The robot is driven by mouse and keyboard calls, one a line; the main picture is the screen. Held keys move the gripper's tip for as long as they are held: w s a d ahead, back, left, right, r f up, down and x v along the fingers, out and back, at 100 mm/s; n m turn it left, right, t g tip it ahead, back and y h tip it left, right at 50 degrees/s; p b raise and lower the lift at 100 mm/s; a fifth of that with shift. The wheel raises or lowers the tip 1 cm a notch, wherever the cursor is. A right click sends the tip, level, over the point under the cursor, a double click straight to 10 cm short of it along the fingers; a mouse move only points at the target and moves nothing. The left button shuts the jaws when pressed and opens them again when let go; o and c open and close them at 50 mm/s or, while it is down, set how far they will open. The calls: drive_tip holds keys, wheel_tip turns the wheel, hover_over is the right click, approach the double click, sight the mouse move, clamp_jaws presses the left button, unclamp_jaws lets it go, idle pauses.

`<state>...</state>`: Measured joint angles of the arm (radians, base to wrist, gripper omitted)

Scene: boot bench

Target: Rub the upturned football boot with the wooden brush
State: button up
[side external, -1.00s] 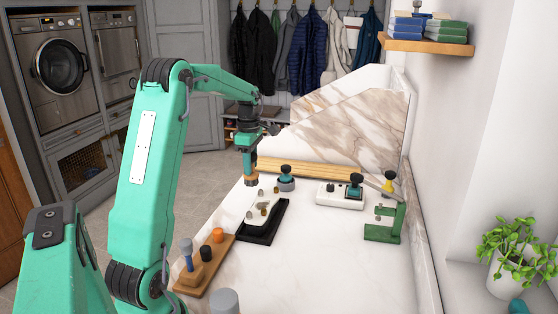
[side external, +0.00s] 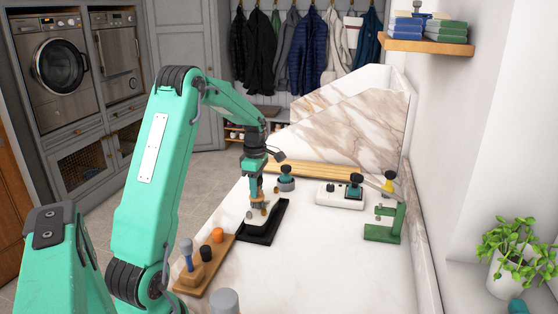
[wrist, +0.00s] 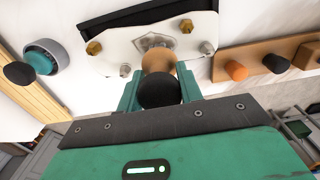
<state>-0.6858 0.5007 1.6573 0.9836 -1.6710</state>
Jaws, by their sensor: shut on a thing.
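The upturned boot (side external: 256,221) shows its white sole with gold and silver studs, and lies in a black tray (side external: 264,236). In the wrist view the boot's sole (wrist: 115,50) spans the top, with part of the black tray (wrist: 135,12) beyond it. My gripper (side external: 257,191) is shut on the wooden brush (wrist: 158,62), whose dark round top and tan wood show between the jaws. The brush is over the middle of the sole and looks at or very near its surface. Its lower end is hidden, so I cannot tell whether it touches.
A wooden rack (side external: 207,266) with orange, black and blue-handled pieces stands near the tray. A grey-and-teal knobbed item (side external: 286,181), a white block (side external: 339,196) and a green stand (side external: 386,223) sit farther back and right. The front right of the marble bench is clear.

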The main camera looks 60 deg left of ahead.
drive_tip(key=w+d, duration=0.3)
drive_tip(key=shift+w+d, duration=0.2)
drive_tip(key=shift+s+a, duration=2.15)
drive_tip(key=shift+s, duration=0.05)
drive_tip(key=shift+a, duration=0.25)
drive_tip(key=shift+w+a, duration=0.3)
drive_tip(key=shift+w, duration=0.05)
drive_tip(key=shift+w+d, duration=0.2)
drive_tip(key=shift+w, duration=0.1)
drive_tip(key=shift+w+d, duration=1.9)
drive_tip(key=shift+s+a, duration=2.2)
drive_tip(key=shift+d+r, duration=0.1)
drive_tip(key=shift+r, duration=3.95)
drive_tip(key=shift+w, duration=0.1)
